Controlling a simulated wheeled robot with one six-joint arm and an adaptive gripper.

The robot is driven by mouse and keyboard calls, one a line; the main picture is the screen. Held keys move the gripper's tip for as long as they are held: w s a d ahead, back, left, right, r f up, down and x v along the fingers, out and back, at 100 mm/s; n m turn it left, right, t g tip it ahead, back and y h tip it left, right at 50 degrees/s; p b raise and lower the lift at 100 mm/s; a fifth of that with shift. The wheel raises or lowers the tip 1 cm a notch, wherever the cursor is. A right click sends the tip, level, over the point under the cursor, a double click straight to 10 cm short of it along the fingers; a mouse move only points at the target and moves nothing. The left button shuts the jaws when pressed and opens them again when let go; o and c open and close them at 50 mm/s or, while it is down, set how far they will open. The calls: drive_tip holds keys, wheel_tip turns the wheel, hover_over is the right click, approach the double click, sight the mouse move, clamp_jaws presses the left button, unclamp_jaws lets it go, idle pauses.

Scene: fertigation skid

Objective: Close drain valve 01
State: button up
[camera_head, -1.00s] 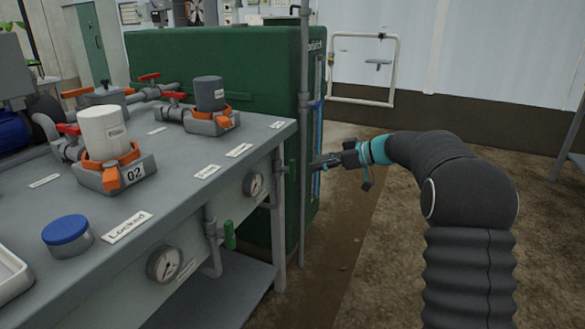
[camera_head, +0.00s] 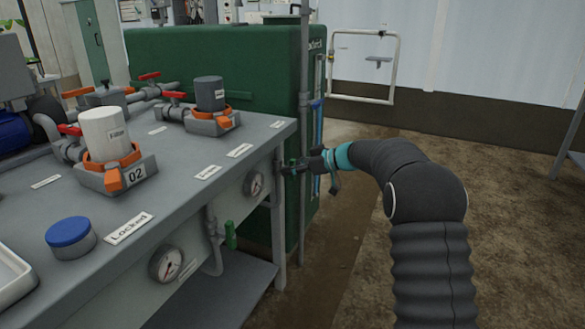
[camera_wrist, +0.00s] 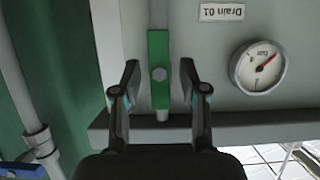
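The drain valve's green handle (camera_wrist: 159,68) stands in line with its grey pipe in the wrist view. An upside-down "Drain 01" label (camera_wrist: 222,12) is beside it. My gripper (camera_wrist: 159,78) is open, one finger on each side of the handle, with gaps showing on both sides. I cannot tell how deep the handle lies between the fingers. In the head view my gripper (camera_head: 292,168) is at the bench's right front corner and mostly hides this handle.
A pressure gauge (camera_wrist: 257,67) sits beside the valve. A second green handle (camera_head: 230,235) is on a pipe further left along the bench (camera_head: 215,160). The green tank (camera_head: 225,75) stands close behind my gripper. Open floor (camera_head: 390,200) lies to the right.

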clamp_jaws()
drive_tip(key=m+g, duration=0.1)
drive_tip(key=m+g+y, duration=0.1)
drive_tip(key=m, duration=0.1)
drive_tip(key=shift+w+d, duration=0.1)
drive_tip(key=shift+w, duration=0.1)
drive_tip(key=m+g+y+p, duration=0.1)
drive_tip(key=m+p, duration=0.1)
drive_tip(key=m, duration=0.1)
drive_tip(key=shift+w+g, duration=0.15)
drive_tip(key=shift+g, duration=0.15)
drive_tip(key=shift+w+d+f+m+g+y+p, duration=0.2)
drive_tip(key=shift+m+y+p, duration=0.3)
drive_tip(key=shift+m, duration=0.75)
drive_tip(key=shift+s+a+f+m+g+y+p, duration=0.15)
drive_tip(key=shift+m+g+y+p, duration=0.35)
drive_tip(key=shift+m, duration=0.8)
drive_tip(key=shift+w+d+f+m+g+y+p, duration=0.15)
drive_tip(key=shift+m+y+p, duration=0.15)
drive_tip(key=shift+m+y, duration=0.7)
drive_tip(key=shift+a+m, duration=0.1)
drive_tip(key=shift+m, duration=0.25)
